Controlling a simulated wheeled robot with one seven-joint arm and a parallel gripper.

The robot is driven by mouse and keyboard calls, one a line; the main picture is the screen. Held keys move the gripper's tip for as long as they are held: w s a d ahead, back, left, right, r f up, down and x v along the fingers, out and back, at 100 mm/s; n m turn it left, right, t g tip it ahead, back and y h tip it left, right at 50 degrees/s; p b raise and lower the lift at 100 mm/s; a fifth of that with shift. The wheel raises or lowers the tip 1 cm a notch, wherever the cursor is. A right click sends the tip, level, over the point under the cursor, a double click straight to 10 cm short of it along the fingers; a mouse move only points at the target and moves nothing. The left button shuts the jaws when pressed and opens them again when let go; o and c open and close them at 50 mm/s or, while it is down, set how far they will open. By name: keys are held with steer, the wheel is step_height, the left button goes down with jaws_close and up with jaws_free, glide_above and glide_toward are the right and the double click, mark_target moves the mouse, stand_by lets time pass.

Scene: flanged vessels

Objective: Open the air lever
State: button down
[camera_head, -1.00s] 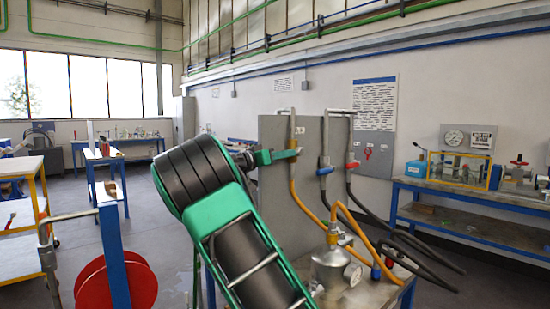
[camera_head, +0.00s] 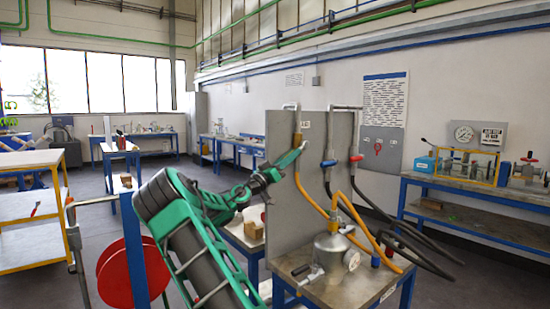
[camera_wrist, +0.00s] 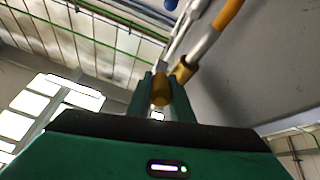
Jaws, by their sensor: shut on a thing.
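The yellow lever (camera_wrist: 160,90) is between my gripper's green fingers in the wrist view. My gripper (camera_head: 299,150) is shut on it, in front of the left pipe on the grey panel (camera_head: 332,160). In the wrist view my gripper (camera_wrist: 161,98) points up towards the pipe, with a brass-coloured fitting (camera_wrist: 182,70) just beyond the lever. The yellow hose (camera_head: 309,194) hangs below this valve. In the head view the fingers hide most of the lever, so I cannot tell its exact angle.
A blue lever (camera_head: 328,164) and a red lever (camera_head: 355,158) are on the neighbouring pipes to the right. A metal vessel (camera_head: 330,251) with a gauge stands on the table below. A red reel (camera_head: 122,272) is at left.

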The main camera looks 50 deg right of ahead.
steer(key=shift+w+a+f, duration=0.1)
steer(key=shift+w+f, duration=0.1)
steer(key=shift+w, duration=0.15)
steer(key=c, duration=1.6)
jaws_free()
steer(key=shift+s, duration=0.15)
steer(key=v, duration=1.1)
